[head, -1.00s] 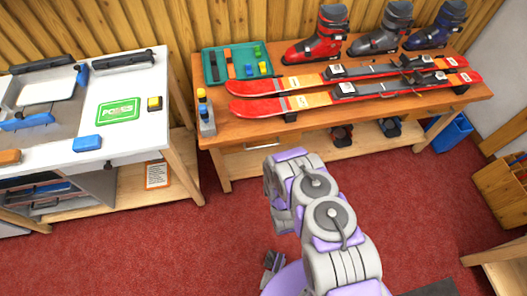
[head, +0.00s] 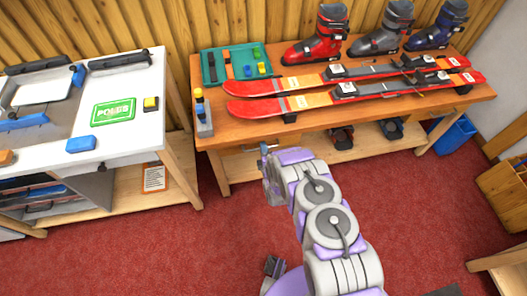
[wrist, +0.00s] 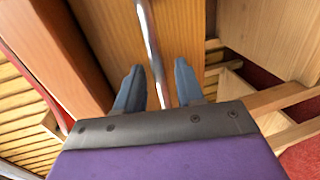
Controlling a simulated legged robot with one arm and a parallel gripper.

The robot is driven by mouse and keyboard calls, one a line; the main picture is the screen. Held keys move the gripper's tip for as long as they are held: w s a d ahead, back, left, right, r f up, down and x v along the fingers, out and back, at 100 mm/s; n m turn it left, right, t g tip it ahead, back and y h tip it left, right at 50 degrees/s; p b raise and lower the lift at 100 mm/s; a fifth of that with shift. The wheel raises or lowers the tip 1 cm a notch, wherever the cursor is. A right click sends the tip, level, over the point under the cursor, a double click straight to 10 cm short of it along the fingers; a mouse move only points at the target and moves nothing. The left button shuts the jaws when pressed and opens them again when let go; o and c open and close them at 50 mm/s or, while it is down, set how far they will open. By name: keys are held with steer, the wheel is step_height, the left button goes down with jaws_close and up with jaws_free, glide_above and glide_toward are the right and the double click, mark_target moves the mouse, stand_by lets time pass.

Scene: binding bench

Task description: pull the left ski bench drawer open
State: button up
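The drawer looks closed. In the wrist view the drawer front (wrist: 188,30) is a wooden panel, crossed by a round metal bar handle (wrist: 153,45). My gripper (wrist: 159,74) is open, with one finger on each side of the handle; I cannot tell whether either finger touches it. In the head view my gripper (head: 266,165) is at the bench's front, near the drawer.
Red skis (head: 300,103), several ski boots (head: 380,30) and a teal tray (head: 215,68) are on the bench top. Bottles (head: 203,118) stand near its left end. A white-topped bench (head: 135,130) stands at left. Red carpet (head: 140,245) is clear in front.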

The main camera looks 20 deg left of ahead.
steer(key=shift+a, duration=0.15)
steer(key=c, duration=0.5)
jaws_close()
steer(key=shift+d+f, duration=0.1)
steer(key=shift+d, duration=0.1)
